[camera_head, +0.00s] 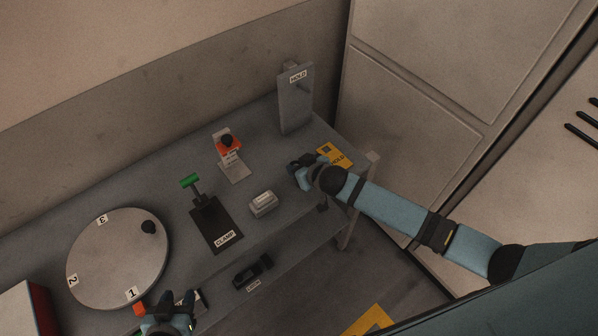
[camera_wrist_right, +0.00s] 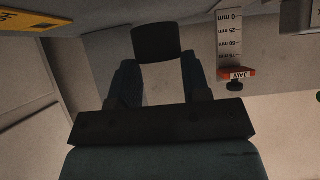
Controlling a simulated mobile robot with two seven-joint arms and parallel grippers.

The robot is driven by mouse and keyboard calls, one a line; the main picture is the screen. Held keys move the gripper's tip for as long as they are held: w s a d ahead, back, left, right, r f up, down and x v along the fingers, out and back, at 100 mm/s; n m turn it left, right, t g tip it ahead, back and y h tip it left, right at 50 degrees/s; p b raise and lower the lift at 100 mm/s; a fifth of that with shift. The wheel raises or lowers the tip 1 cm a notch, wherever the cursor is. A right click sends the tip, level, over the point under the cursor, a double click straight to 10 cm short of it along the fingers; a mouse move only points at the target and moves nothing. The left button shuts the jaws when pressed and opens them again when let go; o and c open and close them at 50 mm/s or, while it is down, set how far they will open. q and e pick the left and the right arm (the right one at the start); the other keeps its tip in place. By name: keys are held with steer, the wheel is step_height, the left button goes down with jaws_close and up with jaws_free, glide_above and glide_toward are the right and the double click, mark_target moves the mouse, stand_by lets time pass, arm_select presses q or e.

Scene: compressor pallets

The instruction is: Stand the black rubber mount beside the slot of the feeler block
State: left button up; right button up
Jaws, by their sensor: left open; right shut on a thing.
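The black rubber mount (camera_wrist_right: 155,43) shows in the right wrist view as a short dark cylinder at the fingertips. My right gripper (camera_wrist_right: 157,72) is shut on it. In the head view my right gripper (camera_head: 298,166) is over the right end of the bench, and the mount is hard to tell from the dark fingers. A small light grey block (camera_head: 262,203), which looks like the feeler block, sits left of and nearer than that gripper. Its slot is not clear. My left gripper (camera_head: 179,297) is open at the bottom, near the turntable.
A yellow HOLD plate (camera_head: 335,156) lies beside the right gripper; an upright HOLD panel (camera_head: 296,98) stands behind. The JAW gauge (camera_head: 230,155), green-handled CLAMP (camera_head: 213,222), numbered turntable (camera_head: 118,258) and a black device (camera_head: 252,271) are further left or nearer. Bare bench surrounds the grey block.

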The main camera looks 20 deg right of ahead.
step_height(320, 180, down, 3)
steer(key=shift+s+f+b, duration=0.1)
steer(key=shift+f+b, duration=0.05)
steer(key=shift+b, duration=0.95)
steer(key=shift+a+f, duration=0.1)
steer(key=shift+f, duration=0.15)
steer(key=shift+w, duration=0.25)
steer(key=shift+s+r, duration=0.1)
steer(key=shift+r, duration=0.05)
steer(key=o, duration=1)
arm_select(q)
steer(key=f, duration=0.2)
steer(key=w+f, duration=0.1)
steer(key=shift+d, duration=0.3)
